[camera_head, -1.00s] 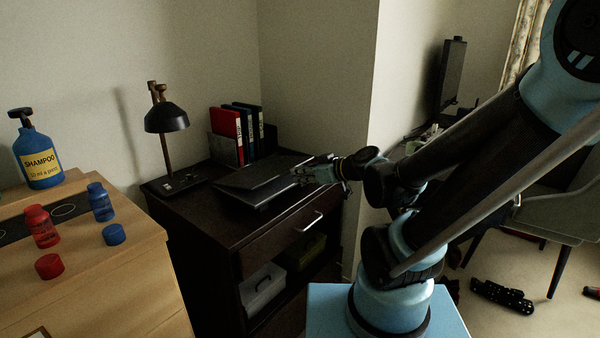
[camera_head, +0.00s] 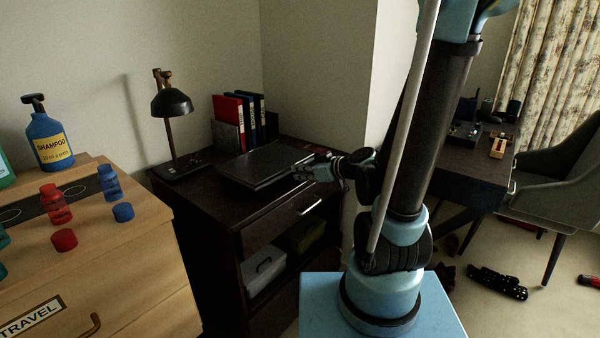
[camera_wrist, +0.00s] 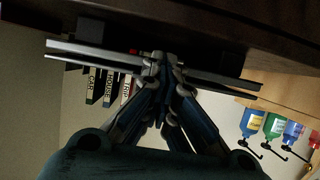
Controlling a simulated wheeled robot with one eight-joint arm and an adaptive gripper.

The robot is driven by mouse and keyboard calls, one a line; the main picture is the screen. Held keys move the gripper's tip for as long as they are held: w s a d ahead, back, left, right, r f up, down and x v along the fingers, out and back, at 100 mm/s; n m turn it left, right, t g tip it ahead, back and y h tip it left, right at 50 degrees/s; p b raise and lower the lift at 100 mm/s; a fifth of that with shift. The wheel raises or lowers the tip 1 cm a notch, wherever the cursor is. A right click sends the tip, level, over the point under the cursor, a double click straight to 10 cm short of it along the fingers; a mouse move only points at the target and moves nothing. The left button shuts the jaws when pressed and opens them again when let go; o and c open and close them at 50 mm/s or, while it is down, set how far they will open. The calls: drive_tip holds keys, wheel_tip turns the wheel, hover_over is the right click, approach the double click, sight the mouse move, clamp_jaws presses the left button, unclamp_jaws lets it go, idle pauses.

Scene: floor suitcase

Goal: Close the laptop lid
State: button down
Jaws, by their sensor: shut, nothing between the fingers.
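The laptop (camera_head: 262,165) lies on top of the dark cabinet (camera_head: 215,203). Its black lid looks almost flat over the base in the head view. The wrist view is upside down and shows the laptop (camera_wrist: 92,52) edge-on as thin stacked slabs with at most a narrow gap between them. My gripper (camera_head: 300,171) is at the laptop's right edge, fingers pointing left toward it. In the wrist view my fingertips (camera_wrist: 165,68) are together and overlap the laptop's near edge. I cannot tell whether they touch it. The gripper holds nothing.
A black desk lamp (camera_head: 172,104) stands left of the laptop, and several binders (camera_head: 232,122) stand behind it. A wooden dresser (camera_head: 110,260) with bottles (camera_head: 50,143) is at the left. A wall corner rises close behind my arm. A desk (camera_head: 465,150) and chair (camera_head: 570,180) are at the right.

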drive_tip(key=shift+f, duration=0.15)
drive_tip(key=shift+d, duration=0.1)
idle(0.6)
drive_tip(key=v, duration=1.1)
drive_tip(key=shift+s+d, duration=0.2)
drive_tip(key=shift+d, duration=0.05)
idle(0.7)
